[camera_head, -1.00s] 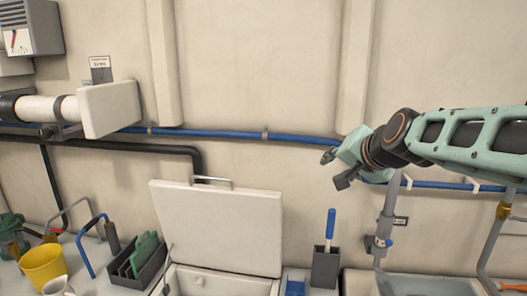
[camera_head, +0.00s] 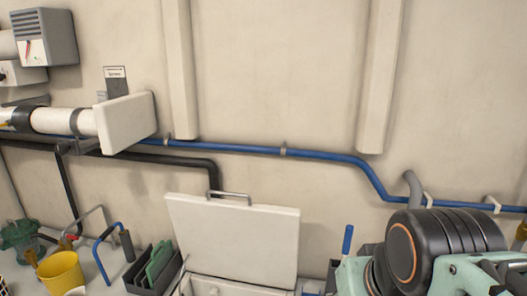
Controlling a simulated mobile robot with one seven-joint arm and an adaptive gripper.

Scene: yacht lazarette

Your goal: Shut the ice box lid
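The ice box lid (camera_head: 232,240) is a white panel standing open, nearly upright and leaning back toward the wall. A metal handle (camera_head: 229,196) runs along its top edge.
A dark caddy with green items (camera_head: 155,268), a yellow bucket (camera_head: 60,271) and a blue-handled tool (camera_head: 103,250) stand left of the lid. Another blue handle (camera_head: 347,240) rises behind my gripper. A blue pipe (camera_head: 330,156) crosses the wall behind.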

